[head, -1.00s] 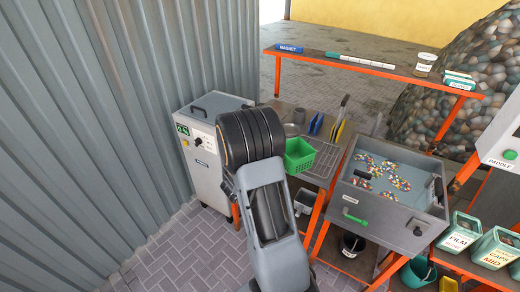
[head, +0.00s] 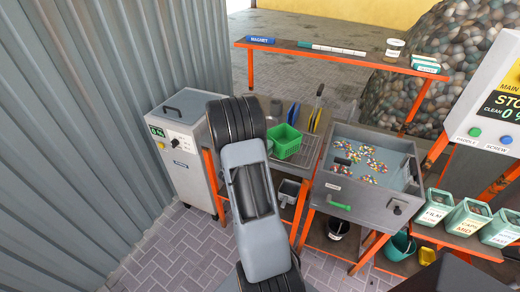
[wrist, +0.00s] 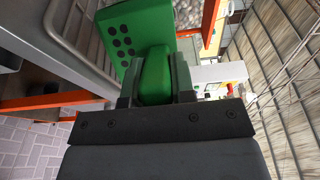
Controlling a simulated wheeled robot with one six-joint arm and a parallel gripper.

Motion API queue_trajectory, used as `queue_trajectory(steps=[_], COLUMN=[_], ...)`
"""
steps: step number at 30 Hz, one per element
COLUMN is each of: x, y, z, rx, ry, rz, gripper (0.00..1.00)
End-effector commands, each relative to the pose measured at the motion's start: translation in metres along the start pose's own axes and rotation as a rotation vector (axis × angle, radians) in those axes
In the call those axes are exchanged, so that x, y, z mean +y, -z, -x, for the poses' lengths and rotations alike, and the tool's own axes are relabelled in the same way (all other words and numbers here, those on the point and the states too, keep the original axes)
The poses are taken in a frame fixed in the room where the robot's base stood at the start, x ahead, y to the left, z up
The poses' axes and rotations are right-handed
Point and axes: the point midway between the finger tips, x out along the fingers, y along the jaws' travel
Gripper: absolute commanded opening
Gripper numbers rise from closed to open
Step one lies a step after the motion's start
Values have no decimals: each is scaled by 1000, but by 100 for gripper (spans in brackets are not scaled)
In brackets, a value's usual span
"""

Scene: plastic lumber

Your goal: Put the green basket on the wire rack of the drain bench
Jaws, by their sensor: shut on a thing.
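The green basket (head: 285,142) is at the drain bench in the head view, at the left part of the wire rack (head: 306,153). I cannot tell whether it rests on the wires or is just above them. In the wrist view my gripper (wrist: 154,82) is shut on a rounded green part of the basket. The basket's wall with dark holes (wrist: 121,42) stands beyond the fingers. The wire rack (wrist: 84,45) shows at the left there. In the head view my arm hides the gripper and the left part of the bench.
A grey control cabinet (head: 183,160) stands left of the bench. A grey sink-like tank (head: 352,200) with coloured pellets stands close on the right. Upright tools (head: 316,108) stand behind the basket. An orange-legged shelf (head: 345,57) runs across the back.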

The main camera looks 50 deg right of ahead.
Motion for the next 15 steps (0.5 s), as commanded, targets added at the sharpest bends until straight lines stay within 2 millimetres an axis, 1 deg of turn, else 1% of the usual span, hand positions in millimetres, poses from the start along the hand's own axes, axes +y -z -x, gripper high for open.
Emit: queue_trajectory(steps=[3,15], x=[1,9], y=[3,12], z=[-12,-51], rx=[2,0], ry=[1,1], rz=[0,0], gripper=[0,0])
